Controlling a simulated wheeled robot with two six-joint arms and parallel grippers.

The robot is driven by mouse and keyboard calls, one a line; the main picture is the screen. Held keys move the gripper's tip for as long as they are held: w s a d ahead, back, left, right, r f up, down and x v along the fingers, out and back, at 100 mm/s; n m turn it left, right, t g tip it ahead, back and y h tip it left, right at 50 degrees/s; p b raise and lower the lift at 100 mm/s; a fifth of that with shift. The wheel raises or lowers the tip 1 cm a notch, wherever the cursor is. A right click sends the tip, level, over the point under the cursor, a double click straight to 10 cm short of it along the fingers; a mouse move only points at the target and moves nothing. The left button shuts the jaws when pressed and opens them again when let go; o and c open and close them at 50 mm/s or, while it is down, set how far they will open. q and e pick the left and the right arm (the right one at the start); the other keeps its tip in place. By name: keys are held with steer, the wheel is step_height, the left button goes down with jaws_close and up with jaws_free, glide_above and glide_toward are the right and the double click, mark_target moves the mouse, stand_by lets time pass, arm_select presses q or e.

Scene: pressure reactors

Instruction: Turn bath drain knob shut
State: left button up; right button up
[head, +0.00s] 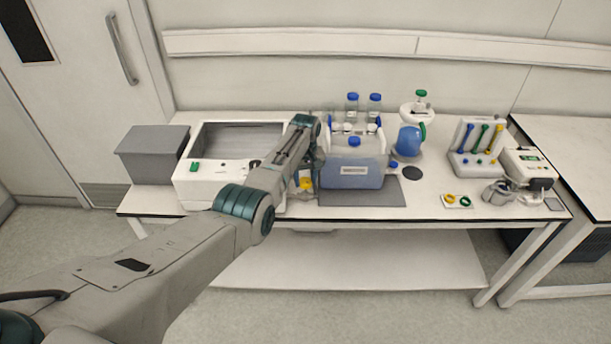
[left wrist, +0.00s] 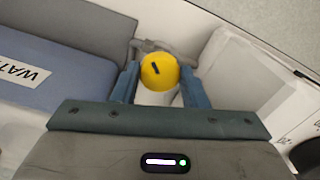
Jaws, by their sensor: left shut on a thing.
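A round yellow knob (left wrist: 159,71) with a short dark mark sits on a pale body between my left gripper's fingers (left wrist: 153,84) in the left wrist view. The mark runs slightly slanted. In the head view the yellow knob (head: 306,183) shows beside the white bath (head: 183,188), low between it and the blue water container. My left gripper (head: 306,172) is shut on the yellow knob, reaching down from above; the fingers partly hide its sides. My right gripper is not in view.
The blue-filled water container (head: 352,177) stands close on the right on a dark mat (head: 392,195). A grey box (head: 150,158) is left of the bath. Bottles (head: 375,105), a blue-bulbed flask (head: 409,141) and a tube rack (head: 476,148) stand further right.

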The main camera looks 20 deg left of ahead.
mark_target(305, 181)
arm_select(q)
steer(key=m, duration=0.4)
steer(key=shift+r+m+p, duration=0.1)
steer(key=shift+m+p, duration=0.2)
steer(key=shift+p, duration=0.1)
steer(key=shift+m, duration=2)
steer(key=o, duration=1)
steer(key=shift+c, duration=0.2)
steer(key=shift+r+p, duration=0.3)
steer(key=shift+r, duration=0.2)
step_height(305, 181, up, 10)
steer(key=b, duration=0.1)
steer(key=shift+f, duration=0.15)
